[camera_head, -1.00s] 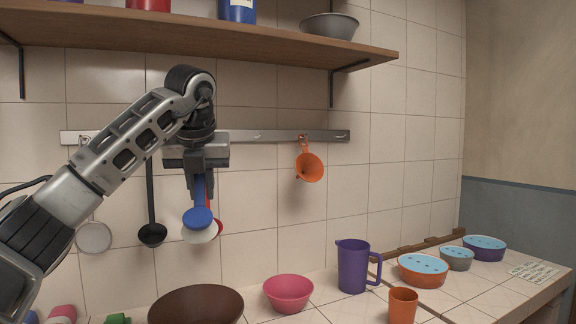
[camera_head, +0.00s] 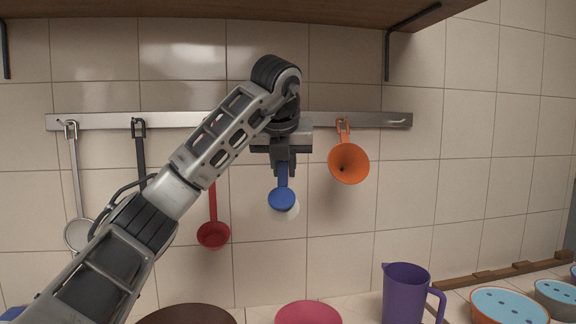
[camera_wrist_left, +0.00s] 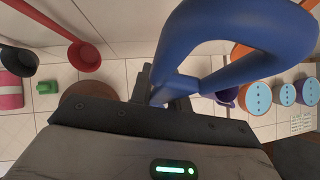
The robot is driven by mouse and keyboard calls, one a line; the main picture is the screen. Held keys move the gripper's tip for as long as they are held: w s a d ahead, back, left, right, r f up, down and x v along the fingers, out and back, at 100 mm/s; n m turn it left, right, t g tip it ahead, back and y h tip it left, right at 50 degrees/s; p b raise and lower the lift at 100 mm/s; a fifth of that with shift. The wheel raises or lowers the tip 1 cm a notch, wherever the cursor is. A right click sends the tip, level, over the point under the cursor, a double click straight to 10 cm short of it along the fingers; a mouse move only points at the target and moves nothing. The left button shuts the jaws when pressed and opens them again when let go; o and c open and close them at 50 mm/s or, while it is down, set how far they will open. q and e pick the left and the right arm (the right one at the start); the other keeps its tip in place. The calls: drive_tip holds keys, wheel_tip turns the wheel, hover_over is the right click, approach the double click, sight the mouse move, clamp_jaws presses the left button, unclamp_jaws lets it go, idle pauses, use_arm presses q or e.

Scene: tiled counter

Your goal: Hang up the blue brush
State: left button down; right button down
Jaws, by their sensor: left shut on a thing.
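My left gripper (camera_head: 283,165) is shut on the blue brush (camera_head: 282,198), which points down below the jaws in front of the tiled wall. The wrist view shows a big blue loop (camera_wrist_left: 235,35) of it close to the camera. A pale round shape shows just behind its lower end; I cannot tell if it belongs to the brush. The metal rail (camera_head: 370,119) runs along the wall, partly hidden behind my arm. A hook (camera_head: 397,122) at its right end is bare. My right gripper is out of view.
On the rail hang an orange funnel (camera_head: 348,162) right of my gripper, a red ladle (camera_head: 213,234) to its left, a black utensil (camera_head: 140,155) and a strainer (camera_head: 78,234). A wooden shelf (camera_head: 200,10) is above.

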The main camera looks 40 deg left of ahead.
use_arm(q)
drive_tip(key=shift+w+a+f+p, duration=0.15)
drive_tip(key=shift+w+a+p, duration=0.35)
drive_tip(key=shift+w+a, duration=0.65)
drive_tip(key=shift+w+a+f+p, duration=0.2)
drive_tip(key=shift+w+a+p, duration=0.35)
drive_tip(key=shift+a, duration=0.15)
drive_tip(key=shift+w+a+f+p, duration=0.25)
drive_tip(key=shift+w+a+p, duration=0.25)
drive_tip(key=shift+a, duration=0.25)
drive_tip(key=shift+w+a+f+p, duration=0.2)
drive_tip(key=shift+w+a+p, duration=0.35)
drive_tip(key=shift+a, duration=0.15)
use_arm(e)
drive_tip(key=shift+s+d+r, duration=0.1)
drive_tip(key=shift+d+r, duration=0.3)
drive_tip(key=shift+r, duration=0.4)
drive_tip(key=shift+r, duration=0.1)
use_arm(q)
drive_tip(key=c, duration=1.3)
unclamp_jaws()
drive_tip(key=shift+o, duration=0.2)
